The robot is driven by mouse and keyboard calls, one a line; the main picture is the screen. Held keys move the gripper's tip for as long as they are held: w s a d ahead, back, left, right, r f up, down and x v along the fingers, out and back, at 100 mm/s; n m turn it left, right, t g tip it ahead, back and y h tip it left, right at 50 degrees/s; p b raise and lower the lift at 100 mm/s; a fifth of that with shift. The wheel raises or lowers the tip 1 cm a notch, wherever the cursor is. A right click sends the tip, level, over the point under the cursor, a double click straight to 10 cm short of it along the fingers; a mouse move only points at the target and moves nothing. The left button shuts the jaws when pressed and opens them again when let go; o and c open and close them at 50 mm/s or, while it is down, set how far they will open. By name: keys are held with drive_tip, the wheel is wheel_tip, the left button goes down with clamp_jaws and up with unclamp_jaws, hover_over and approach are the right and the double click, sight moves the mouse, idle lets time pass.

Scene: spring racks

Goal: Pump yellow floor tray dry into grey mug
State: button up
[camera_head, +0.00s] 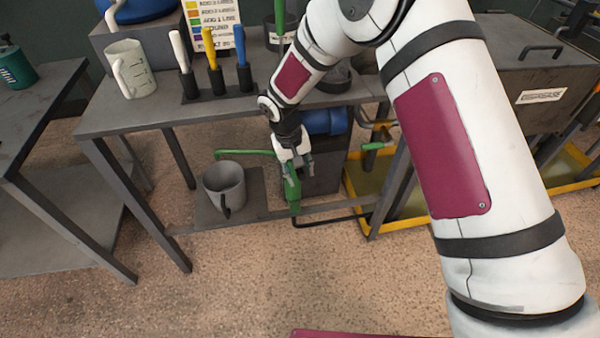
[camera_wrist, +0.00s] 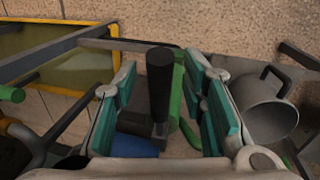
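The yellow floor tray (camera_head: 358,213) stands under the bench at the right, with murky olive liquid in it; it also shows in the wrist view (camera_wrist: 112,32). The grey mug (camera_head: 225,187) stands upright on a low plate, and shows in the wrist view (camera_wrist: 268,115). A green hand pump (camera_head: 293,192) stands right of the mug; its green spout (camera_head: 245,153) reaches left above the mug. My gripper (camera_head: 296,158) is just over the pump. In the wrist view its teal-padded fingers (camera_wrist: 168,108) are apart, with a black handle (camera_wrist: 160,85) between them and visible gaps either side.
The bench's legs (camera_head: 383,205) and lower rail surround the pump. A black hose (camera_head: 330,220) runs from pump towards tray. A pale jug (camera_head: 130,70) and coloured-handled tools (camera_head: 212,60) are on the bench top. A blue-topped machine (camera_head: 325,122) is behind. Floor in front is clear.

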drive_tip(key=shift+f, duration=0.4)
clamp_jaws()
